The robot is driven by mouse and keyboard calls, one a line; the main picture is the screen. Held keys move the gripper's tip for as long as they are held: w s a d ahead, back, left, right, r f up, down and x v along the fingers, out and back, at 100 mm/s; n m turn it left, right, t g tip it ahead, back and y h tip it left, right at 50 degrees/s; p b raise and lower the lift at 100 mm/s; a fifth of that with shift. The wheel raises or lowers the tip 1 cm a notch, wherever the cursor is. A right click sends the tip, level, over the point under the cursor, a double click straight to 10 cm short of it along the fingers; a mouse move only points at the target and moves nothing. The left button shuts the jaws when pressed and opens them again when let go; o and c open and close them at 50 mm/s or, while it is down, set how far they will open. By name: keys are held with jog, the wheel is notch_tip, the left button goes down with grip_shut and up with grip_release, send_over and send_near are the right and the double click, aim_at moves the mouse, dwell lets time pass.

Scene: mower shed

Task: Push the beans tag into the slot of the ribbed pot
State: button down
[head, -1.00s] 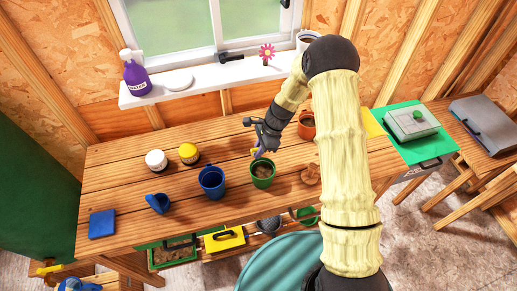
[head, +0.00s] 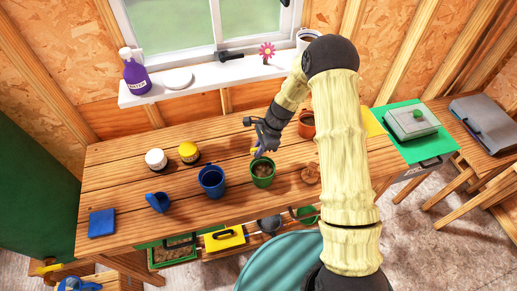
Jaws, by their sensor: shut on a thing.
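My gripper (head: 259,147) is above the back rim of a green pot (head: 263,174) filled with dark soil. It is shut on a small purple tag (head: 258,153), with a bit of yellow showing beside it. The tag's lower end is at or just over the pot's back left rim; I cannot tell whether it touches. The tag's marking is too small to read. A blue pot (head: 211,182) stands to the left, and an orange pot (head: 307,126) stands behind my arm, partly hidden. Ribs and the slot are too small to make out on any pot.
On the bench (head: 130,220) are a white jar (head: 156,160), a yellow-lidded jar (head: 189,153), a blue cup (head: 158,202), a blue block (head: 102,223) and a wooden piece (head: 311,174) right of the green pot.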

jog(key=c, duration=1.4)
grip_release()
jog(key=b+v, duration=0.4)
jog(key=v, duration=1.3)
jog(key=shift+d+r, duration=0.1)
jog(key=shift+d, duration=0.05)
jog(key=s+d+n+t+h, duration=0.1)
jog(key=s+d+n, duration=0.2)
jog(key=s+n, duration=0.2)
jog(key=s+d+r+n+t+h, duration=0.1)
jog(key=s+d+n, duration=0.2)
jog(key=s+n, duration=0.2)
jog(key=s+d+n+t+h, duration=0.1)
jog(key=s+d+n+h, duration=0.1)
jog(key=s, duration=0.8)
jog(key=shift+s+d+r+n+t, duration=0.15)
jog(key=shift+d+n+t, duration=0.1)
jog(key=shift+n, duration=0.45)
jog(key=shift+s+d+r+n+t, duration=0.15)
jog(key=shift+d+n, duration=0.1)
jog(key=shift+n, duration=0.45)
